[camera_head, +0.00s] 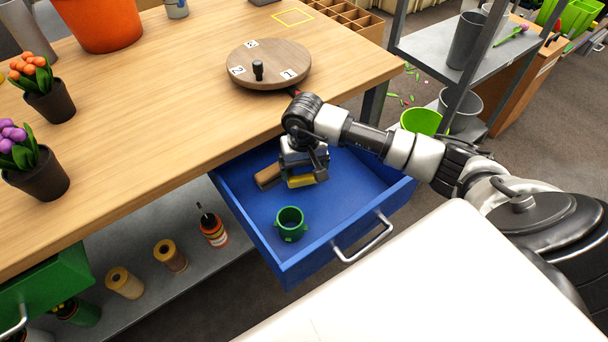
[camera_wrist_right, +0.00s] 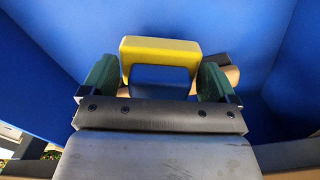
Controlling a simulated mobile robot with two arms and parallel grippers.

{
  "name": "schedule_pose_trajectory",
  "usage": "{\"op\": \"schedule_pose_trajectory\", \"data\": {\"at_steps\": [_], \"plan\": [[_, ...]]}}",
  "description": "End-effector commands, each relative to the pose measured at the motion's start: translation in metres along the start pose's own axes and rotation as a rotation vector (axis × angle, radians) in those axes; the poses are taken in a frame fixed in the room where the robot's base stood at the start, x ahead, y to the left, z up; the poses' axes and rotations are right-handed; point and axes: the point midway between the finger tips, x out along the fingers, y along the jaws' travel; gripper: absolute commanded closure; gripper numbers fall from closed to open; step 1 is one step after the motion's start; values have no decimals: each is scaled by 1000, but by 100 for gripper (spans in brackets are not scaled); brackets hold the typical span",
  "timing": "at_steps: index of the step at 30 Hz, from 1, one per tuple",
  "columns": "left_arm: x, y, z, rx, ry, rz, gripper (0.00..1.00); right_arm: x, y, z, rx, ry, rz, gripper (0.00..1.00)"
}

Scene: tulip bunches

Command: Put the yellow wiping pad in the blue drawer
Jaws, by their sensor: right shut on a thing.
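The blue drawer (camera_head: 345,191) is pulled out under the wooden table. My right gripper (camera_head: 303,172) is inside the drawer's opening, pointing down. It is shut on the yellow wiping pad (camera_head: 301,181). In the right wrist view the yellow pad (camera_wrist_right: 160,48) sits between the two green-tipped fingers (camera_wrist_right: 159,80), with the blue drawer walls (camera_wrist_right: 50,60) around it. I cannot tell whether the pad touches the drawer floor. My left gripper is not in view.
A brown block (camera_head: 267,176) lies in the drawer beside the pad; its end shows in the right wrist view (camera_wrist_right: 232,73). A green cup (camera_head: 290,224) stands near the drawer's front. The drawer's right side has free floor. A round wooden turntable (camera_head: 268,66) sits on the table above.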

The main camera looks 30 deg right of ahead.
Motion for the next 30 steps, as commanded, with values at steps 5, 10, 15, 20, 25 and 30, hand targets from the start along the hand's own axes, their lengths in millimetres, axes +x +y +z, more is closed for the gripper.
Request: {"op": "schedule_pose_trajectory", "data": {"at_steps": [5,10,15,20,25,30], "plan": [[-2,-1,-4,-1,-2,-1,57,29,0,2,1,-5,-1,33],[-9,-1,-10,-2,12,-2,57,33,0,0,1,0,0,33],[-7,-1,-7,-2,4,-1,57,33,0,1,0,0,0,33],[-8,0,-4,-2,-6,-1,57,35,0,1,0,0,0,33],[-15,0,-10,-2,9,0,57,35,0,1,0,-1,0,0],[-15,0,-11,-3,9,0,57,35,0,1,0,-1,0,0]]}}
